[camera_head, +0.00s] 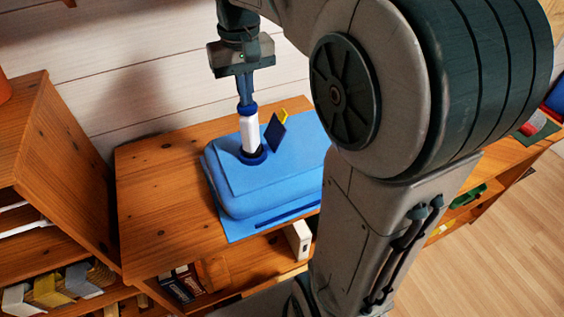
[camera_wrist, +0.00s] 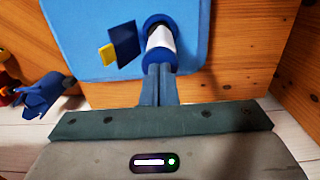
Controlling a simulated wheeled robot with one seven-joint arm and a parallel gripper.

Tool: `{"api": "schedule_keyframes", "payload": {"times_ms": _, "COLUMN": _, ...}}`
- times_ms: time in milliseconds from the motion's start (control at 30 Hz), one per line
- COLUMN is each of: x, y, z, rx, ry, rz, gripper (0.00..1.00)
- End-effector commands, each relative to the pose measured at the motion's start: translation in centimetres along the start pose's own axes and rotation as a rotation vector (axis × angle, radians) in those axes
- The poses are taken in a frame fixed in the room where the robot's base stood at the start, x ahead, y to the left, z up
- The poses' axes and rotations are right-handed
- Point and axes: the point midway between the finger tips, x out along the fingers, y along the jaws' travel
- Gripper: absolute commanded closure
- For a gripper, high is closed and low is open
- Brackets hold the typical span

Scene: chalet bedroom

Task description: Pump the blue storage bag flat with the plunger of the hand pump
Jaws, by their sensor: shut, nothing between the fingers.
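The blue storage bag (camera_head: 240,197) lies on a wooden shelf top in the head view, still thick and puffed up. The hand pump (camera_head: 249,134) stands upright on it, with a white barrel, a dark blue base ring and a blue top. My gripper (camera_head: 245,103) is shut and points down at the pump's top, its fingertips at or very near it; I cannot tell whether they touch. In the wrist view the shut fingers (camera_wrist: 159,75) meet the blue pump top (camera_wrist: 160,62) in the picture, and the bag (camera_wrist: 75,30) lies behind.
A dark blue flap with a yellow part (camera_head: 278,132) stands beside the pump. A taller wooden shelf (camera_head: 70,170) is at the left. The wooden top (camera_head: 150,185) left of the bag is clear. In the wrist view a blue object (camera_wrist: 45,95) shows at the left.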

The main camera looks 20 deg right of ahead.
Motion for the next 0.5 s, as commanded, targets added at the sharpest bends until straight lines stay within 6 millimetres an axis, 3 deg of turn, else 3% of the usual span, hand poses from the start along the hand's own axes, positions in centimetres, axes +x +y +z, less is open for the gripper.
{"api": "schedule_keyframes", "payload": {"times_ms": 500, "x": -4.5, "y": 0.0, "z": 0.0, "rx": 0.000, "ry": -0.001, "rz": 0.000, "gripper": 1.00}}
